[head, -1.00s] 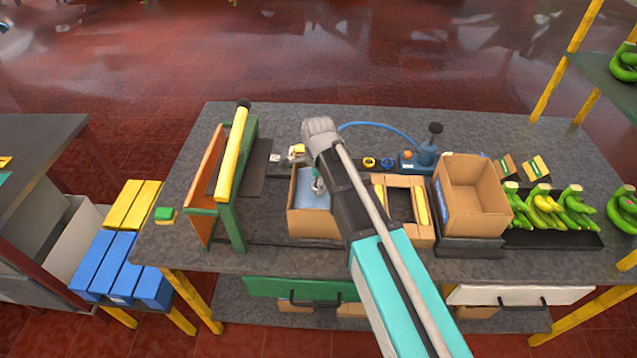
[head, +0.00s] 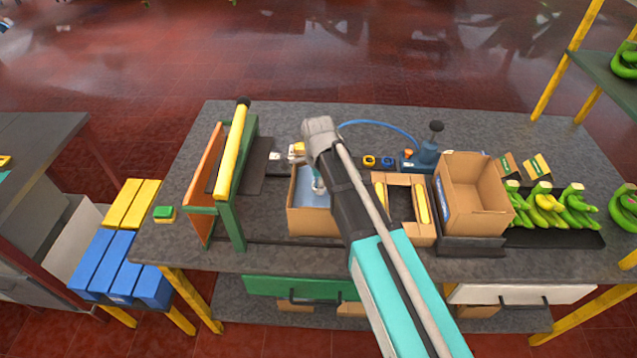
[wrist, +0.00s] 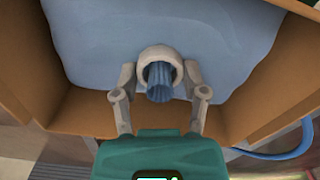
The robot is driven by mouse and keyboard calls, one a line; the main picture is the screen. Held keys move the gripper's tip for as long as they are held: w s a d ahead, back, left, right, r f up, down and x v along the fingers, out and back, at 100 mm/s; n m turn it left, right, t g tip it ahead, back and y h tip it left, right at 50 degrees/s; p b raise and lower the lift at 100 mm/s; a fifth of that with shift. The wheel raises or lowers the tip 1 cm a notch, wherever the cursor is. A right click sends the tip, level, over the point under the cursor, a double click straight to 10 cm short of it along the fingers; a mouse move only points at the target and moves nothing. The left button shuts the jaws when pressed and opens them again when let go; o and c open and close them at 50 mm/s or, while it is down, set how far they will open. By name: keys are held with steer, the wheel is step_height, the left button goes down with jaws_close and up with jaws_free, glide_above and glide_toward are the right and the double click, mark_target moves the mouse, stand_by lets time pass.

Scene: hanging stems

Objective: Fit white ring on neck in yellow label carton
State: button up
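The white ring (wrist: 160,62) sits around the gathered blue neck (wrist: 159,84) of a bag in the wrist view. My gripper (wrist: 160,72) has a fingertip at each side of the ring and appears closed on it. The blue liner (wrist: 85,45) spreads around the neck inside an open carton (head: 312,223). In the head view my gripper (head: 317,185) points down into this carton, partly hidden by my arm. I cannot make out a yellow label on the carton.
An empty open carton (head: 470,208) with a blue label stands to the right, past a cardboard frame (head: 424,235). Green bananas (head: 580,208) lie farther right. A green stand with a yellow roll (head: 234,155) is at left. A blue hose (head: 380,125) runs behind.

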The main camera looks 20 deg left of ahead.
steer(key=o, duration=0.5)
steer(key=shift+o, duration=0.3)
steer(key=shift+r+p, duration=1.55)
stand_by(0.8)
step_height(320, 180, up, 8)
steer(key=p, duration=0.8)
steer(key=shift+r, duration=0.2)
stand_by(1.0)
steer(key=s+d+f+n+b, duration=0.2)
steer(key=d+n, duration=0.2)
steer(key=d, duration=0.8)
steer(key=s+d+f+n+b, duration=0.1)
steer(key=d+n, duration=0.3)
steer(key=d, duration=0.8)
steer(key=s+d+f+n+b, duration=0.2)
steer(key=d+f+n+b, duration=0.1)
steer(key=d, duration=0.9)
steer(key=shift+s+d+f+n, duration=0.25)
steer(key=shift+s+n, duration=0.1)
steer(key=shift+n, duration=0.25)
